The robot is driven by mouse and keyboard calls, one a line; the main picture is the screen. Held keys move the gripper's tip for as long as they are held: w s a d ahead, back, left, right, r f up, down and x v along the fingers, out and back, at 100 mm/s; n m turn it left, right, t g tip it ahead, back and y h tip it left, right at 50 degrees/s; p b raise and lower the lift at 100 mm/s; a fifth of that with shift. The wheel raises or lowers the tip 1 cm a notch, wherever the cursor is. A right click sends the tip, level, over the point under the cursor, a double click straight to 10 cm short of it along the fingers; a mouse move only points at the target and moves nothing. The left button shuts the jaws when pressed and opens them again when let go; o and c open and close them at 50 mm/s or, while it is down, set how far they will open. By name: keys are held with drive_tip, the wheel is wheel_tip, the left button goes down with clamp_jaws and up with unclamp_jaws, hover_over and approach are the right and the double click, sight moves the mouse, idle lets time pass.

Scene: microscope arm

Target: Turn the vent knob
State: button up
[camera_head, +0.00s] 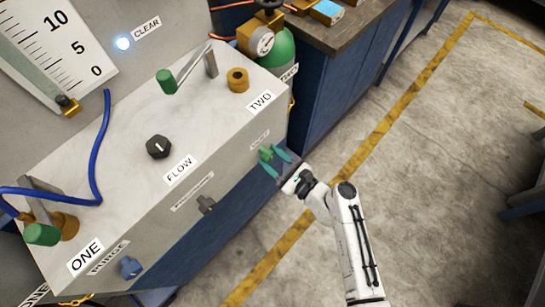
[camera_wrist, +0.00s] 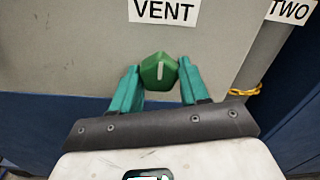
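The vent knob (camera_wrist: 159,71) is green with a pale line that stands nearly upright, and it sits under the VENT label (camera_wrist: 165,11) on the grey panel. In the head view the knob (camera_head: 265,154) is small on the cabinet's front face, partly hidden by my gripper (camera_head: 274,160). In the wrist view the two teal fingers of my gripper (camera_wrist: 160,77) stand open, one on each side of the knob. Their tips reach beside it; a thin gap seems to show on each side, but I cannot tell contact for certain.
The cabinet top (camera_head: 110,140) bears a black FLOW knob (camera_head: 158,147) and green-handled valves. A black knob (camera_head: 206,204) and a blue PURGE knob (camera_head: 131,267) are on the front. A green gas cylinder (camera_head: 281,52) stands behind. The floor to the right is clear.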

drive_tip(key=c, duration=0.6)
drive_tip(key=shift+f+n+b, duration=0.15)
drive_tip(key=shift+n+b, duration=0.25)
drive_tip(key=n+b, duration=0.3)
drive_tip(key=n, duration=0.1)
drive_tip(key=shift+f, duration=0.1)
drive_tip(key=n+b, duration=0.5)
drive_tip(key=n, duration=0.1)
drive_tip(key=shift+d+b, duration=0.1)
drive_tip(key=shift+b, duration=0.25)
drive_tip(key=n+b, duration=0.1)
drive_tip(key=n, duration=0.1)
drive_tip(key=n+b, duration=0.2)
drive_tip(key=shift+w+r, duration=0.1)
drive_tip(key=shift+r, duration=0.1)
drive_tip(key=shift+r+n+b, duration=0.15)
drive_tip(key=shift+n+b, duration=0.85)
drive_tip(key=shift+r, duration=0.1)
